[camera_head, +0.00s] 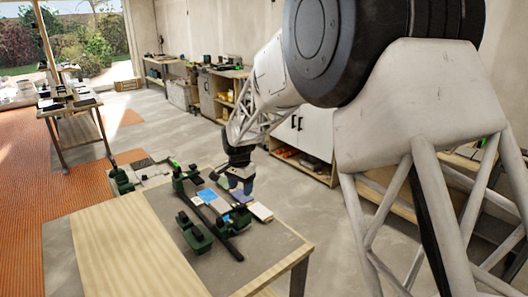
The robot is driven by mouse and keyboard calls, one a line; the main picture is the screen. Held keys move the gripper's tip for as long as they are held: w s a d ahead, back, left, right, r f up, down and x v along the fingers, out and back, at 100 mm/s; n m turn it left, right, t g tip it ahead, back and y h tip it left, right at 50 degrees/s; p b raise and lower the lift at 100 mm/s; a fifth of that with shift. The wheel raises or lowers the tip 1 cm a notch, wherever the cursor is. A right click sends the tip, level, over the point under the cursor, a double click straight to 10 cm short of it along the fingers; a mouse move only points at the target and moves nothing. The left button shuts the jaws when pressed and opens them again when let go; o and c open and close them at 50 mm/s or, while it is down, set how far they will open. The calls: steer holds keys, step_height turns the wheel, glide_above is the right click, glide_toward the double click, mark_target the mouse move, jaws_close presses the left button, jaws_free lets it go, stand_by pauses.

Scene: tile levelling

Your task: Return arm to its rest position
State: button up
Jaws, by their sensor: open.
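My arm reaches from the right over the workbench (120,250), which has a pale wood part and a grey top part. My gripper (241,188) hangs at the end of the arm, pointing down, above the far right part of the bench near several small tiles. It is open, and I see nothing held in it. A blue tile (207,195) lies close to its left. A pale tile (261,211) lies just right of it, near the bench edge. The gap between the fingertips and the tiles is too small to judge.
A dark green tool with a long bar (222,228) lies across the grey top. A green tool (195,232) stands left of it. Beyond the bench, more tiles (147,170) lie near the orange floor (60,180). Cabinets (300,135) line the back wall. The bench's left part is clear.

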steer(key=s+d+r+n+t, duration=0.1)
steer(key=s+d+r, duration=0.6)
steer(key=s+d, duration=0.3)
steer(key=s+d+r+n, duration=0.2)
steer(key=s+d+r, duration=0.6)
steer(key=d, duration=0.4)
steer(key=s+d+n, duration=0.1)
steer(key=s+d, duration=0.3)
steer(key=s, duration=0.5)
steer(key=s+d+f+n+t, duration=0.1)
steer(key=s+d, duration=0.3)
steer(key=s, duration=0.4)
steer(key=s+d, duration=0.4)
steer(key=s, duration=0.5)
steer(key=shift+s+d+f+n+t, duration=0.2)
steer(key=shift+s+f+n+t, duration=0.1)
steer(key=shift+s+f+n, duration=0.1)
